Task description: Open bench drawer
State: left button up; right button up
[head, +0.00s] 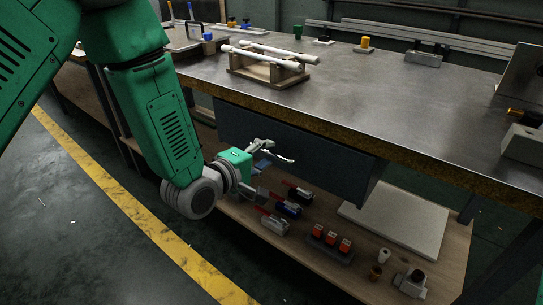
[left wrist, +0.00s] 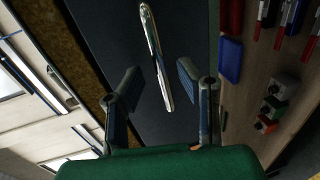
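The bench drawer (head: 325,160) is a dark blue-grey front under the metal bench top; it looks shut. In the left wrist view the drawer front (left wrist: 185,25) fills the middle, with a slim shiny bar handle (left wrist: 153,45) on it. My left gripper (head: 281,152) is in front of the drawer face, open. In the left wrist view its two fingers (left wrist: 157,75) stand apart, with the handle's lower end between them in the picture. Whether they touch the handle cannot be told. In the head view the handle is hard to separate from the gripper. My right gripper is not in view.
The bench top (head: 390,105) carries a wooden rack (head: 268,72) with white tubes and several small fixtures. The lower shelf (head: 330,270) below the drawer holds red-handled tools (head: 287,208), a tray of red blocks (head: 331,243) and a pale board (head: 397,222).

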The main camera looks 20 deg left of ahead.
pick_arm(q)
jog(key=shift+w+a+f, duration=0.2)
jog(key=shift+w+a, duration=0.05)
jog(key=shift+w, duration=0.25)
jog(key=shift+w+a+f, duration=0.15)
jog(key=shift+w+a, duration=0.05)
jog(key=shift+w, duration=0.3)
jog(key=shift+d, duration=0.35)
jog(key=shift+d+r, duration=0.1)
jog(key=shift+d, duration=0.2)
grip_shut()
jog(key=shift+a, duration=0.1)
